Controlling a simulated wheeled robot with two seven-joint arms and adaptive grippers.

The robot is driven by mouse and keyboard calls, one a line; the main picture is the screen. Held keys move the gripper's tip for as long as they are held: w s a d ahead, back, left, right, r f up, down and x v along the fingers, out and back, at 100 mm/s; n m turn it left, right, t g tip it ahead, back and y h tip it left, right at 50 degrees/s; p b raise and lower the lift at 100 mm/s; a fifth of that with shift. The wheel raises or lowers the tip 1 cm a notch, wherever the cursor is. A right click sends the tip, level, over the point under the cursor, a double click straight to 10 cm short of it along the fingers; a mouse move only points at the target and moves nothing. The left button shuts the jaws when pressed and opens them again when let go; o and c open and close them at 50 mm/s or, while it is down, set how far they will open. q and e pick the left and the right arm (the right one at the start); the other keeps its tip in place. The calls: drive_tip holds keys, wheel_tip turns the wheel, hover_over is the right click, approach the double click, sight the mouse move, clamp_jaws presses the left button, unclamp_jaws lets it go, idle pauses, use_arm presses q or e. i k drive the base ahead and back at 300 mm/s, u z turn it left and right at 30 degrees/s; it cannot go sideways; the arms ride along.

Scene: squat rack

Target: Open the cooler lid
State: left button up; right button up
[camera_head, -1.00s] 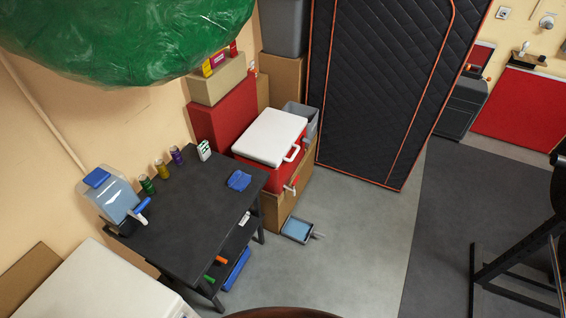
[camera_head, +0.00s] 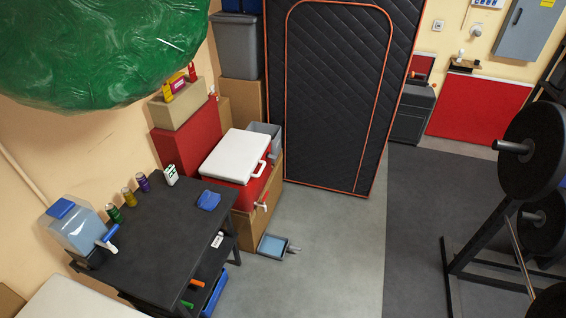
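A red cooler (camera_head: 228,190) with a white lid (camera_head: 235,156) stands on a cardboard box (camera_head: 247,225), to the right of a dark table. The lid lies flat and shut on the cooler. A white handle (camera_head: 260,169) shows on the lid's right side, and a red-and-white spigot (camera_head: 262,206) sticks out lower on the cooler's front. Neither of my grippers is in view.
The dark table (camera_head: 165,225) holds a water dispenser (camera_head: 75,228), several cans and a blue cloth (camera_head: 208,200). A blue dustpan-like tray (camera_head: 272,245) lies on the floor. A black quilted panel (camera_head: 325,100) stands behind. Grey floor (camera_head: 330,250) is clear; a weight rack (camera_head: 460,240) stands right.

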sight(235, 159)
drive_tip(key=z, duration=0.25)
drive_tip(key=i, duration=1.5)
drive_tip(key=u, duration=0.55)
drive_tip(key=i, duration=0.85)
drive_tip(key=u, duration=0.4)
